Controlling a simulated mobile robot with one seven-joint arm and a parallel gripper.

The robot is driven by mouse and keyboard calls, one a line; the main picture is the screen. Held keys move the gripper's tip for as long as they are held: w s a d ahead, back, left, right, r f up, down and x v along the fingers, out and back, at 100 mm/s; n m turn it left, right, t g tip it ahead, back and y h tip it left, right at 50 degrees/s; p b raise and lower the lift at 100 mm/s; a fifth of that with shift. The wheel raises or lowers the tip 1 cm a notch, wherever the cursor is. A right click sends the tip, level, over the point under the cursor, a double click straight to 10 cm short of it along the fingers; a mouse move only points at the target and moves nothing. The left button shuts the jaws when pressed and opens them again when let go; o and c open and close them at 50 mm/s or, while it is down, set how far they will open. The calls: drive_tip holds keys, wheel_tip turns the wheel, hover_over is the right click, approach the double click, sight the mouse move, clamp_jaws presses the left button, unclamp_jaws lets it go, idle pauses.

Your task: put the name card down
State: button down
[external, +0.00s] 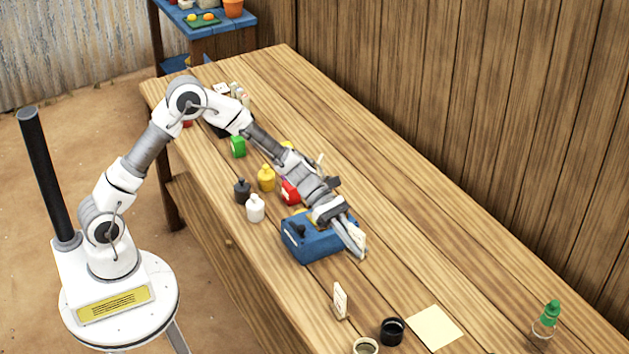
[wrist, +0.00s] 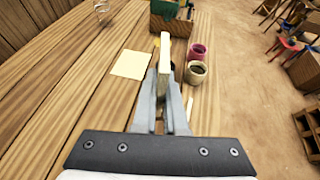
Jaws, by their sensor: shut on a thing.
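My gripper (external: 352,236) is shut on a thin cream name card (wrist: 164,55), which stands up between the fingertips in the wrist view. In the external view the gripper and card are beside the right end of a blue box (external: 311,249), over the table. My fingers (wrist: 159,98) hide the card's lower part. I cannot tell whether the card touches the tabletop. Another small cream card (external: 340,300) stands upright on the table, nearer the front edge.
A dark cup (external: 391,331) and a cream-rimmed cup (external: 365,346) stand near a flat cream sheet (external: 434,327). A green-topped glass bottle (external: 548,318) is farther right. Red, yellow, black and white containers stand left of the blue box. The table's wall side is mostly clear.

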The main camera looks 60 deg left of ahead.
drive_tip(key=s+a+r+n+t+y+p, duration=0.1)
drive_tip(key=s+a+r+n+t+p, duration=0.1)
drive_tip(key=a+r+p, duration=0.6)
drive_tip(key=s+a+r+n+t+y+p, duration=0.1)
drive_tip(key=s+a+n+t+p, duration=0.15)
drive_tip(key=a+p, duration=0.65)
drive_tip(key=s+a+r+n+t+y+p, duration=0.15)
drive_tip(key=a+r+p, duration=0.3)
drive_tip(key=a, duration=0.85)
drive_tip(key=w+a+f+n+t+y+b, duration=0.2)
drive_tip(key=w+a+f+n+b, duration=0.1)
drive_tip(key=w+f+b, duration=0.65)
drive_tip(key=w+a+f+n+t+y+b, duration=0.25)
drive_tip(key=w+f+b, duration=0.3)
drive_tip(key=b, duration=0.65)
drive_tip(key=w+d+f+n+y+b, duration=0.25)
drive_tip(key=w+n+y+b, duration=0.35)
drive_tip(key=b, duration=1)
drive_tip(key=shift+m+t+h, duration=0.35)
drive_tip(key=shift+m+h, duration=0.05)
drive_tip(key=shift+m, duration=0.35)
drive_tip(key=f+b, duration=0.1)
drive_tip(key=f, duration=0.2)
drive_tip(key=f+b, duration=0.1)
drive_tip(key=f, duration=0.2)
drive_tip(key=w+f+b, duration=0.1)
drive_tip(key=f, duration=0.2)
drive_tip(key=shift+w+d+f, duration=0.1)
